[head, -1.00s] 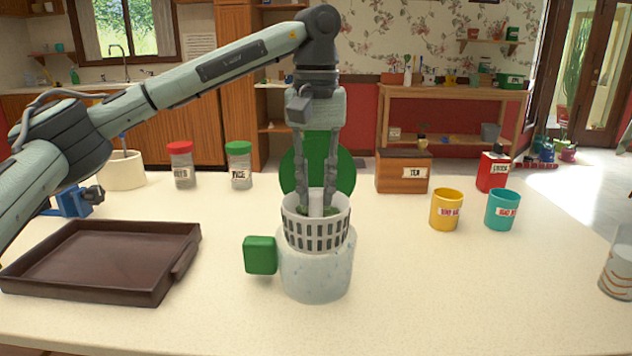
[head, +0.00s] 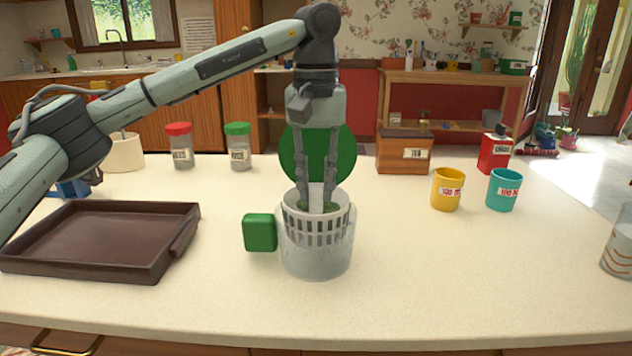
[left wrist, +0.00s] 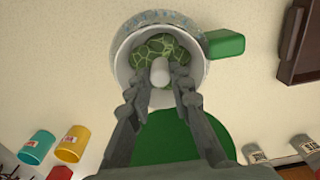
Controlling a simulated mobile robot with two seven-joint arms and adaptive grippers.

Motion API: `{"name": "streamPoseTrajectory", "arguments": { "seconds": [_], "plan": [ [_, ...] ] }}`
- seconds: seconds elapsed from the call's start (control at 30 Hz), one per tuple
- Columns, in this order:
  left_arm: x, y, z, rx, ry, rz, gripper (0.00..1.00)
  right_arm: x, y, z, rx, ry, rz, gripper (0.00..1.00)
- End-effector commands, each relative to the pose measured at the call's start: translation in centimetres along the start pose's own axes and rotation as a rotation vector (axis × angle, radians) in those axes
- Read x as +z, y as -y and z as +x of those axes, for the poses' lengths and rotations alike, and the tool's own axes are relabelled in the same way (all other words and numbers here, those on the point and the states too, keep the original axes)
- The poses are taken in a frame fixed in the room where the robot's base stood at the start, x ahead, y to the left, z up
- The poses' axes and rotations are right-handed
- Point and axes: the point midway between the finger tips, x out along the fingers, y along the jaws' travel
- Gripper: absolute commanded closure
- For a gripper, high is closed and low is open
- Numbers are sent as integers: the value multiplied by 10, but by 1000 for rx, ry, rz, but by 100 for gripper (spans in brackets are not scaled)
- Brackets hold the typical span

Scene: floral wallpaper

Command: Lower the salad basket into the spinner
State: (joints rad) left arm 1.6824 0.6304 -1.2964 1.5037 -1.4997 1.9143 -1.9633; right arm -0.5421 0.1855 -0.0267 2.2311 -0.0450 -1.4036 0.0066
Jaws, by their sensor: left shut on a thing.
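The white slotted salad basket (head: 327,232) sits partly inside the spinner (head: 315,264), a speckled pale bowl with a green block handle (head: 260,232) on its left side. The basket's upper slots and rim still show above the bowl. My left gripper (head: 317,205) points straight down into the basket and is shut on its white central post; the left wrist view shows the post (left wrist: 160,72) between the fingers, with green leaves around it. A round green lid (head: 345,160) stands upright behind the spinner. My right gripper is not in view.
A brown tray (head: 95,240) lies to the left. Two shakers (head: 238,146), a wooden tea box (head: 404,153), a red canister (head: 494,152), a yellow cup (head: 447,189) and a teal cup (head: 503,189) stand farther back. A glass (head: 619,245) is at the right edge.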

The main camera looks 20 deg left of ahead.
Motion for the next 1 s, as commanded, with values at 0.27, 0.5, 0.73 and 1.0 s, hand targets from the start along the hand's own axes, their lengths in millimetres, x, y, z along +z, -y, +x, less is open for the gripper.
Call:
{"name": "streamPoseTrajectory", "arguments": {
  "seconds": [0.27, 0.5, 0.73, 1.0],
  "plan": [
    [0, 0, 7, 0, 0, 0, 89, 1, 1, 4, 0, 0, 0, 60],
    [0, 0, 14, 0, 0, 0, 89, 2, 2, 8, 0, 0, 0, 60],
    [0, 0, 21, 0, 1, 0, 89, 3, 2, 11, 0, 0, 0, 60],
    [0, 0, 29, 0, 1, 0, 89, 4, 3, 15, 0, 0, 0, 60]
  ]
}}
